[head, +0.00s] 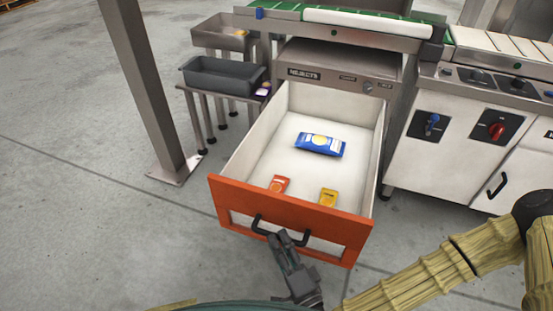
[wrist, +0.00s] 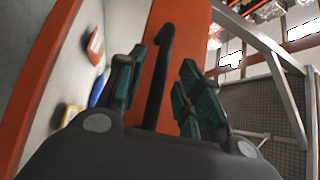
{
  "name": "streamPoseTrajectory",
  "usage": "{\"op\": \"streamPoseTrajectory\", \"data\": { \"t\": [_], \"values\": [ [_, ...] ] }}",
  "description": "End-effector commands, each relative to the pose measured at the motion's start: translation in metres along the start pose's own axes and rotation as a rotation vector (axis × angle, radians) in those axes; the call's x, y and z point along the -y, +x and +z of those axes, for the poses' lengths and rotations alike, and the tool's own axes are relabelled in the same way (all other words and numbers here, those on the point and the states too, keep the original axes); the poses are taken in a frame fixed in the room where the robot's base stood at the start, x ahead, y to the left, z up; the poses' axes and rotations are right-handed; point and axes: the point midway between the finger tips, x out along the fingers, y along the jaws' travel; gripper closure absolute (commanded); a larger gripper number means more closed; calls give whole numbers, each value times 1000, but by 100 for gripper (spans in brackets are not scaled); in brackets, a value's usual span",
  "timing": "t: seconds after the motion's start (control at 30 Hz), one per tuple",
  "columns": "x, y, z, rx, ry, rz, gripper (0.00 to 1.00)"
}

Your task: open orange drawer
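The orange drawer (head: 290,221) under the REJECTS panel is pulled far out, its white inside showing. Its black bar handle (head: 295,231) is on the orange front. The fingers are apart and look open around the handle. Inside the drawer lie a blue packet (head: 320,144), a small orange packet (head: 279,184) and a small yellow packet (head: 328,197).
A grey metal post (head: 145,85) stands left of the drawer. A white cabinet (head: 455,145) with switches is on the right, and a green conveyor (head: 280,12) runs above. The floor at the left is clear.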

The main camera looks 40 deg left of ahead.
Motion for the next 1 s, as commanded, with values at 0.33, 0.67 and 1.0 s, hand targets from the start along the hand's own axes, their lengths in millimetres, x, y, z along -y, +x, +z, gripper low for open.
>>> {"op": "streamPoseTrajectory", "data": {
  "t": [0.33,0.67,1.0],
  "values": [
    [-1,-64,0,-1,2,3,65],
    [0,-92,0,-1,2,1,65],
    [0,-94,0,-1,1,0,65]
  ]
}}
